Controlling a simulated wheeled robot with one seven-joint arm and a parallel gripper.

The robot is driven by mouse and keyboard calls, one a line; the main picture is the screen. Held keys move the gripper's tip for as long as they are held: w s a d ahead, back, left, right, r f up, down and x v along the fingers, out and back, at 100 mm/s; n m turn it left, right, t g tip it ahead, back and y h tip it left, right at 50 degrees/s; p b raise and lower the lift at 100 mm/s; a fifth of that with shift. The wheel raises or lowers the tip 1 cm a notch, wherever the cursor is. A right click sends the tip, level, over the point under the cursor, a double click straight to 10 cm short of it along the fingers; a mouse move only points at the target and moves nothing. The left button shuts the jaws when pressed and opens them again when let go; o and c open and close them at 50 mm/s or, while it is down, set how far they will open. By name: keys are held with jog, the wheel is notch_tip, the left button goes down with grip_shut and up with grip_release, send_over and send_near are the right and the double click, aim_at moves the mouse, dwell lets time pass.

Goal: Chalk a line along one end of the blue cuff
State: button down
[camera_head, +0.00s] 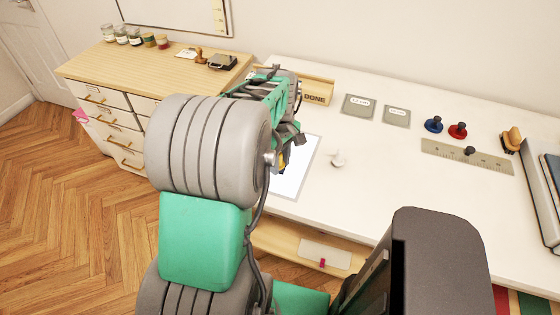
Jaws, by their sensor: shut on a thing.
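My gripper (285,155) is low over the white table (375,180), above a white sheet with a grey-blue border (305,168). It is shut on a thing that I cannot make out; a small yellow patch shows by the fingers. My own arm covers much of this area. I cannot make out the blue cuff or the chalk, nor whether the gripper touches the sheet.
A wooden tray marked DONE (315,93) is behind my gripper. Two grey labelled squares (358,105), blue (433,125) and red (457,131) knobs, a ruler (490,163) and a brush (511,141) lie to the right. A drawer cabinet (150,75) stands left. The table's middle is clear.

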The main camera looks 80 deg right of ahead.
jog(key=shift+s+d, duration=0.2)
jog(key=shift+d, duration=0.45)
jog(key=shift+d, duration=0.75)
jog(key=shift+d, duration=0.1)
jog(key=shift+d+p, duration=0.3)
jog(key=shift+d, duration=0.3)
notch_tip(320, 180, up, 7)
jog(key=p, duration=0.5)
